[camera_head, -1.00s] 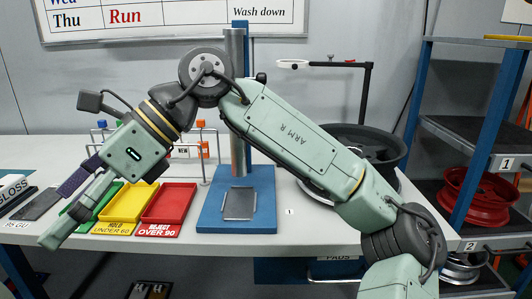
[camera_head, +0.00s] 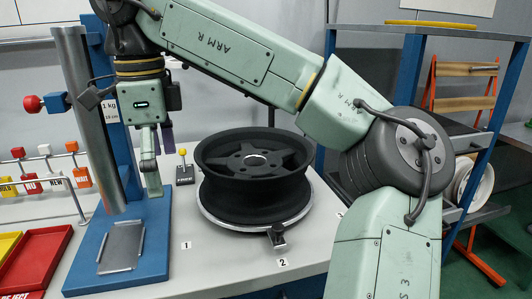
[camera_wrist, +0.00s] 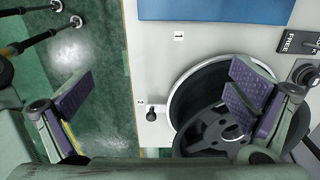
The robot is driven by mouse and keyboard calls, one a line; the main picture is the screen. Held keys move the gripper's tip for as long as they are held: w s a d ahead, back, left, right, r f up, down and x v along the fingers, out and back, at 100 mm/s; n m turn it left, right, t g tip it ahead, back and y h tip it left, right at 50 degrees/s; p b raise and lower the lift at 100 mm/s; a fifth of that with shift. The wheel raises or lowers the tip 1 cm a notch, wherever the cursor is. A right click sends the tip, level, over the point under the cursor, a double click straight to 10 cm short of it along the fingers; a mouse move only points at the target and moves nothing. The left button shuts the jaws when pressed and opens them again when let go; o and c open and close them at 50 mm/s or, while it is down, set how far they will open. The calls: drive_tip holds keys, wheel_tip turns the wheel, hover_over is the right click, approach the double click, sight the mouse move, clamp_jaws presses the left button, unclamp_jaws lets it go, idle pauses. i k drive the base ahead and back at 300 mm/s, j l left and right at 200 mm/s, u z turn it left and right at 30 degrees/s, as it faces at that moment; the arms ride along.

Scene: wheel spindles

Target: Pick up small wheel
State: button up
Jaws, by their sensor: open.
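A black spoked wheel (camera_head: 252,185) lies flat on a round silver plate (camera_head: 240,226) on the bench, near the label 2. It also shows in the wrist view, where the black wheel (camera_wrist: 186,98) is partly hidden behind my right-hand finger. I cannot tell whether it is the small wheel.
A blue base (camera_head: 88,268) with a blue and grey column stands left of the wheel. Red tray (camera_head: 35,258) and small coloured knobs are at far left. A small yellow-topped lever (camera_head: 184,168) stands behind the wheel. A shelf rack at right holds a pale wheel (camera_head: 476,184).

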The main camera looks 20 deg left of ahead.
sight(268, 194)
drive_tip(key=i, duration=1)
